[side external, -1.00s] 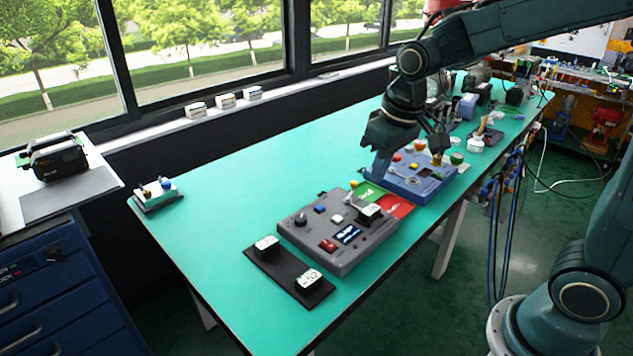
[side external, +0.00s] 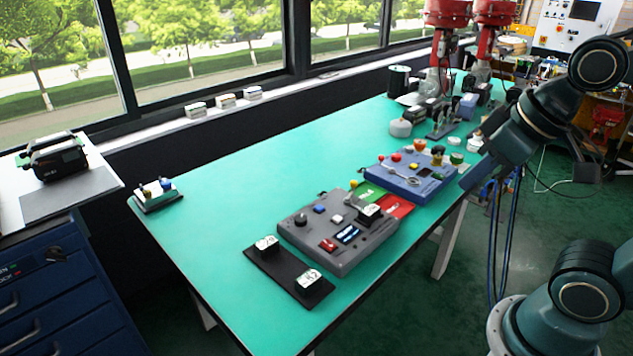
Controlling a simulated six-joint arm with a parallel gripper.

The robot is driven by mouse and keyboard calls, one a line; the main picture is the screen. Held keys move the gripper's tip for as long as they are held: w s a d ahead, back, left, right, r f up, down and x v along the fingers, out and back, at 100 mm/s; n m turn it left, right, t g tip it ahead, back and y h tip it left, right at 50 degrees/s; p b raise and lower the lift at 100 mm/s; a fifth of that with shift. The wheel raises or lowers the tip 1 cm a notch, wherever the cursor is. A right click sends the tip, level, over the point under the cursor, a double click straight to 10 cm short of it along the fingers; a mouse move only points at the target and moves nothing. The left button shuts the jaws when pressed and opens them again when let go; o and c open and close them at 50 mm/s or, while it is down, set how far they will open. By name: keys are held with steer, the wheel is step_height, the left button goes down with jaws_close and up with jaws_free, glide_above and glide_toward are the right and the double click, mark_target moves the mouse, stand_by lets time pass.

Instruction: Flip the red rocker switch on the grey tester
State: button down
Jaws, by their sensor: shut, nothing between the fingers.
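The grey tester (side external: 350,255) sits on the teal bench top. Its red rocker switch (side external: 328,245) is near the front left of its top face, beside a small lit display (side external: 347,234). Which way the rocker is tipped is too small to tell. My gripper (side external: 471,178) is shut and empty. It is well to the right of the tester, by the right end of the blue box, and touches neither tester nor switch. Nothing covers the switch.
A dark tray (side external: 283,272) with two labelled blocks lies in front.

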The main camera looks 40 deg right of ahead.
steer(key=shift+s, duration=0.45)
steer(key=shift+w, duration=0.2)
steer(key=w+f+n+g, duration=0.25)
steer(key=w+n, duration=0.75)
steer(key=w, duration=0.5)
steer(key=w+a+f+n+g, duration=0.1)
steer(key=w+f+n+g, duration=0.2)
steer(key=w+f+n, duration=0.5)
steer(key=shift+w+a+f, duration=0.15)
steer(key=shift+w+f, duration=1.75)
steer(key=shift+w, duration=0.1)
steer(key=shift+w, duration=0.15)
steer(key=shift+w+r, duration=0.2)
steer(key=shift+w, duration=0.45)
